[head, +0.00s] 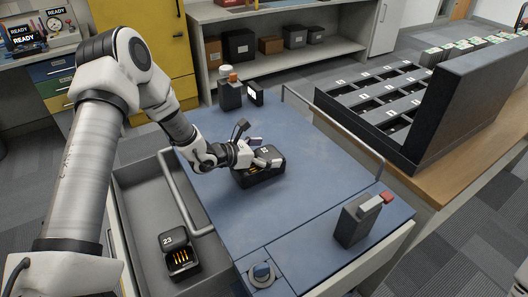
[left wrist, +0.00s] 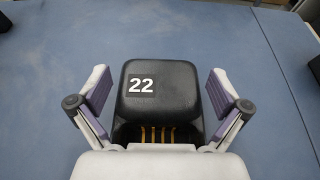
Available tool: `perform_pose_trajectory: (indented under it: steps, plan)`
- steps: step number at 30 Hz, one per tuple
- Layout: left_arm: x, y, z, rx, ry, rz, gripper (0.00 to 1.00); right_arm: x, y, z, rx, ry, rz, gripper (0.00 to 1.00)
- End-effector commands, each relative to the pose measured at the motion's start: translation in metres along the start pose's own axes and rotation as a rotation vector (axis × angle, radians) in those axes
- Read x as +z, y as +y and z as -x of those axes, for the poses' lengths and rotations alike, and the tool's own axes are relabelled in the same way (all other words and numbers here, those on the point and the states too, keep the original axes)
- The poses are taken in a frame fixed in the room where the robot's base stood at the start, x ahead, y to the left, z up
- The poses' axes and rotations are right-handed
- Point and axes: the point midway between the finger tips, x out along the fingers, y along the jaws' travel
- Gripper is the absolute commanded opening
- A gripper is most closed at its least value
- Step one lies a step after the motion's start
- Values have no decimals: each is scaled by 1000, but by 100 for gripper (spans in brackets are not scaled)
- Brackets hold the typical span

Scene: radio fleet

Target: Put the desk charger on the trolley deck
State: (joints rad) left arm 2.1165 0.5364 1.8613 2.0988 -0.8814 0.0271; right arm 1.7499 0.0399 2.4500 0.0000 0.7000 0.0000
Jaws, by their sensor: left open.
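A black desk charger (head: 262,172) stands on the blue trolley deck (head: 300,205), near its middle. In the left wrist view the charger (left wrist: 160,95) shows the label 22 and gold contacts in its open slot. My left gripper (head: 257,146) is open at the charger. In the left wrist view its fingers (left wrist: 161,88) are on either side of the charger with a gap on each side. Part of the charger is hidden by the gripper in both views. A second black charger (head: 180,256), labelled 23, lies in the grey tray (head: 150,200) left of the deck.
A black slotted rack (head: 440,110) stands at right. The deck around the charger is clear.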

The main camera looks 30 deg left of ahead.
Motion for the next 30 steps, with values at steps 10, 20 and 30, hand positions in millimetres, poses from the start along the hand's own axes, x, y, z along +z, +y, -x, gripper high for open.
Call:
perform_pose_trajectory:
  steps: [10,20,30]
  plan:
    - [4,2,60,5,-6,9,100,0,0,5,0,0,0,43]
    - [5,1,115,3,-3,5,100,0,0,21,0,0,0,43]
    - [2,0,121,-1,0,0,100,0,0,22,0,0,0,43]
